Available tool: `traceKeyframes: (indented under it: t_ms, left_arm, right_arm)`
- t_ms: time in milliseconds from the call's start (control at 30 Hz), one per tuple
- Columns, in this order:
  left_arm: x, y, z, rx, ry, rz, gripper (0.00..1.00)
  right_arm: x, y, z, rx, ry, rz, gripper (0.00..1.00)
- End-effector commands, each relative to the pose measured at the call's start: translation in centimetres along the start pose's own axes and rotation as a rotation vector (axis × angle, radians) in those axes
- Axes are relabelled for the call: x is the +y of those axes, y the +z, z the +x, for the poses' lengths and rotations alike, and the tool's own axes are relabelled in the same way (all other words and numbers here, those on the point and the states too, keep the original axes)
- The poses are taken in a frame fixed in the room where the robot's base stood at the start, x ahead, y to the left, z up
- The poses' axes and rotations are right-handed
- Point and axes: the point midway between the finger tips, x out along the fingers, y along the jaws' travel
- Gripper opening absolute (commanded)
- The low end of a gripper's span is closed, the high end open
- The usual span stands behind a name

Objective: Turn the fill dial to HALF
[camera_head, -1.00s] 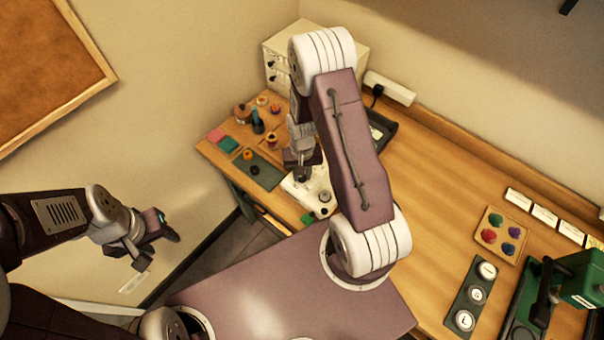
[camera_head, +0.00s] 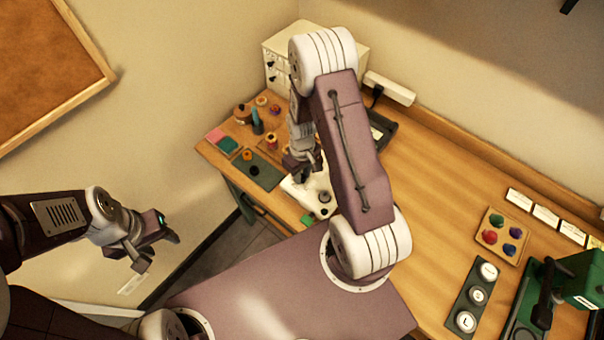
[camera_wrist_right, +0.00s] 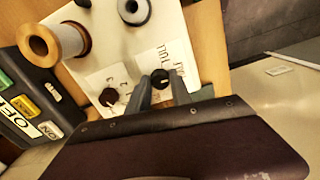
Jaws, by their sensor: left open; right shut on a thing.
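The white machine (camera_head: 296,189) sits at the table's near left edge; it is a pale panel (camera_wrist_right: 125,55) in the right wrist view. A small black dial (camera_wrist_right: 160,76) on it has printed labels beside it, one reading like FULL; the pointer's setting is not clear. A second dark dial (camera_wrist_right: 108,97) sits to its left. My right gripper (camera_head: 300,168) is over the machine, its fingertips (camera_wrist_right: 158,88) closed at the black dial near the FULL label. The contact is partly hidden. My left gripper (camera_head: 143,254) is open and empty, away from the table.
A thread spool (camera_wrist_right: 55,42) and a dark box with ON and OFF labels (camera_wrist_right: 22,105) stand close to the left of the right gripper. Several spools, a dark green mat (camera_head: 258,172) and a white cabinet (camera_head: 278,75) lie around the machine. The table's middle is clear.

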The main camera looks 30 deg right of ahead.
Motion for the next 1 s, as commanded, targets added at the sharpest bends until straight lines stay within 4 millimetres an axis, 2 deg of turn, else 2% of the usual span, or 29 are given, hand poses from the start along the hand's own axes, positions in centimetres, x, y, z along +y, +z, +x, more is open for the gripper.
traceKeyframes:
  t_ms: [433, 467, 500, 533, 833, 1000]
  left_arm:
    - [0.0, 0.0, 0.0, 0.000, 0.000, 0.000, 0.47]
    - [0.0, 0.0, 0.0, 0.000, 0.000, 0.000, 0.47]
    - [0.0, 0.0, 0.0, 0.000, 0.000, 0.000, 0.47]
    - [0.0, 0.0, 0.0, 0.000, 0.000, 0.000, 0.47]
    - [0.0, 0.0, 0.0, 0.000, 0.000, 0.000, 0.47]
    - [0.0, 0.1, 0.5, 0.000, 0.000, 0.000, 0.47]
  right_arm:
    - [0.1, -0.3, -0.1, 0.008, 0.003, -0.006, 0.00]
    - [0.1, -0.3, -0.1, 0.008, 0.003, -0.006, 0.34]
    - [0.1, -0.3, -0.1, 0.008, 0.003, -0.006, 0.45]
    - [0.1, -0.2, -0.1, 0.007, 0.003, -0.006, 0.48]
    - [0.1, -0.1, -0.1, 0.003, 0.001, -0.006, 0.48]
    - [0.1, -0.2, -2.0, 0.008, 0.003, -0.006, 0.48]
